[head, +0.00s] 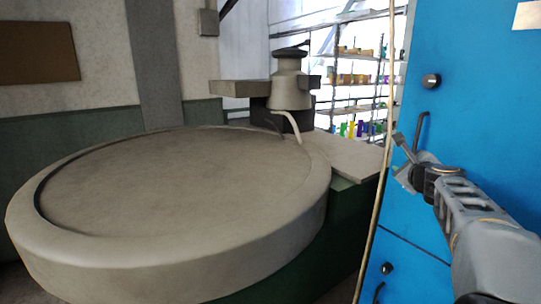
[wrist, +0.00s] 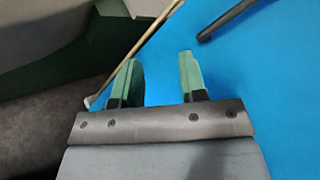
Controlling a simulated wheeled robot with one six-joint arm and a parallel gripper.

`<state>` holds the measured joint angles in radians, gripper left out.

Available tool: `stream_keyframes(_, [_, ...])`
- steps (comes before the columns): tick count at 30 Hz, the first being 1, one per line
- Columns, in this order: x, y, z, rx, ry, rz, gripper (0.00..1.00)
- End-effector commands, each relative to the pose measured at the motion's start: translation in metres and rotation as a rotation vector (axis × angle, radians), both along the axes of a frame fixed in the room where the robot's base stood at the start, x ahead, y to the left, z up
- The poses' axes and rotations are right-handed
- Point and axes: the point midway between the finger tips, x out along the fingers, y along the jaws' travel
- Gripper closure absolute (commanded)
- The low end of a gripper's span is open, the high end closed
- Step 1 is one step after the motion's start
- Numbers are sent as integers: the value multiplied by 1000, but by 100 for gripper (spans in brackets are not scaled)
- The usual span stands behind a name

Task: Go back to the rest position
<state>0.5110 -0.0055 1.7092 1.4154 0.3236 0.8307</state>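My gripper (head: 402,158) is at the right of the head view, in front of a blue cabinet (head: 470,110) and close to its dark upper handle (head: 422,131). In the wrist view my gripper (wrist: 160,75) shows two green fingers standing apart with nothing between them. The blue cabinet face (wrist: 265,85) lies beyond the fingers, and the dark handle (wrist: 228,18) is at the upper right, apart from them. I cannot tell the exact gap between the fingertips and the cabinet.
A large round grey table-like drum (head: 170,265) fills the left and middle. A grey machine part (head: 290,85) stands behind it. A thin pale rod or edge (head: 378,190) runs along the cabinet's left side. Shelves (head: 355,53) with small coloured items are at the back.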

Motion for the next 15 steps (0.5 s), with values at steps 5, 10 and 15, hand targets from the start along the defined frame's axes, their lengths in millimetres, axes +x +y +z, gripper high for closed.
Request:
stream_keyframes(5, [-47, 95, -85, -665, 391, 528, 61])
stream_keyframes(10, [-130, 159, -152, -1167, 630, 1078, 61])
stream_keyframes(15, [-213, 185, -187, -1522, 763, 1523, 61])
